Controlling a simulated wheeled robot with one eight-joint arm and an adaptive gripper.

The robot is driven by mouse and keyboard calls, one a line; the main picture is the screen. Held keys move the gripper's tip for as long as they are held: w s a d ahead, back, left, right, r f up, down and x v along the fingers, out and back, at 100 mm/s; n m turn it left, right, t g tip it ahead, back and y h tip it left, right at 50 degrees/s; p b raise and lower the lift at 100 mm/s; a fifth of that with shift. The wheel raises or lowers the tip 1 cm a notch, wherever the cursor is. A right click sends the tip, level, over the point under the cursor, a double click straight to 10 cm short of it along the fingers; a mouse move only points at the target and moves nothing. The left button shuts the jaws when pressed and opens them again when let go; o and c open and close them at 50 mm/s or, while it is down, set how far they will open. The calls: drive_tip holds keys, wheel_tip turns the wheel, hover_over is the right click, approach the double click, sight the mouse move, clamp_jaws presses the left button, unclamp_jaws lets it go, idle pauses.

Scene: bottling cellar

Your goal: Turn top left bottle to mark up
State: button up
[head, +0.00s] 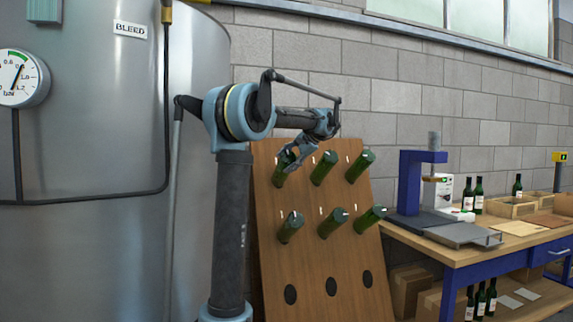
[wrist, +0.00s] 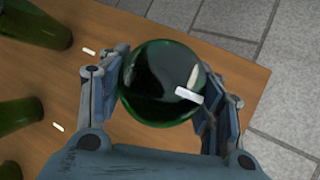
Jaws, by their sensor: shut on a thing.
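The top left bottle (head: 281,177) is green and sticks out of a wooden rack board (head: 330,260), base outward. My gripper (head: 289,157) is around its base end. In the wrist view, the fingers of my gripper (wrist: 163,98) are shut on either side of the round green base of the top left bottle (wrist: 150,85). A white painted mark (wrist: 189,95) shows on the base, right of its centre. The bottle's neck is hidden in the board.
Several other green bottles stick out of the rack, including the top middle one (head: 322,170) close beside my gripper. White ticks (wrist: 58,127) mark the board. A steel tank (head: 90,240) stands left; a blue-framed workbench (head: 470,255) stands right.

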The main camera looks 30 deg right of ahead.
drive_tip(key=shift+f, duration=0.1)
idle(0.4)
drive_tip(key=o, duration=1.1)
drive_tip(key=shift+c, duration=0.2)
drive_tip(key=shift+s, duration=0.1)
drive_tip(key=v, duration=1.2)
